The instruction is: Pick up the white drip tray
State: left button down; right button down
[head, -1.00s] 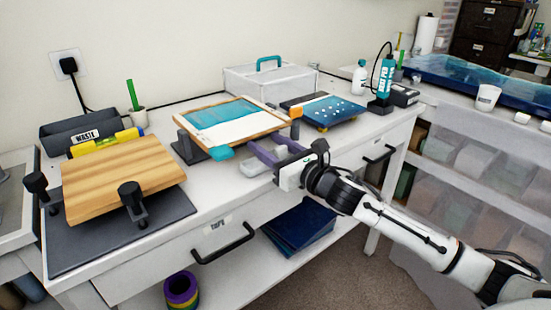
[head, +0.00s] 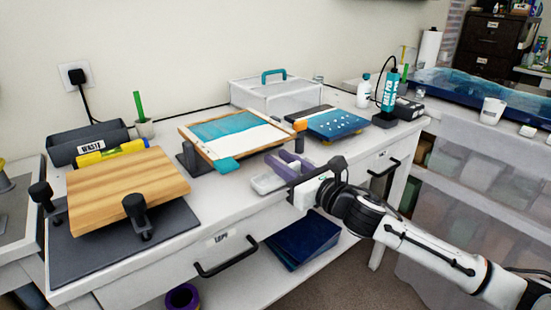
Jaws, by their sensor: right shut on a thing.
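The white drip tray (head: 266,185) is a small, shallow, pale tray at the front edge of the white bench, to the right of and in front of the tilted wood-framed panel. My right gripper (head: 282,165), with purple fingers, comes in from the right and is shut on the tray's right side. The fingers hide part of the tray's far side. I cannot tell whether the tray touches the bench. My left gripper is not in view.
The framed teal-and-white panel (head: 240,138) stands close behind the tray. A blue dotted board (head: 337,122) lies behind my right gripper. A wooden board (head: 125,188) on a dark clamp base is at left. A clear box (head: 275,95) stands at the back.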

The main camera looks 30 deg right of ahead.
jog(key=s+d, duration=0.1)
jog(key=s, duration=1.4)
jog(key=s+a+f+p, duration=0.1)
jog(key=s+a+f, duration=0.2)
jog(key=a, duration=0.5)
jog(key=s+a+f+h, duration=0.1)
jog(key=s+a+f, duration=0.1)
jog(key=a, duration=0.6)
jog(key=shift+s+f+m+p, duration=0.35)
jog(key=shift+s+f+m, duration=0.05)
jog(key=shift+s, duration=0.3)
jog(key=shift+d, duration=0.1)
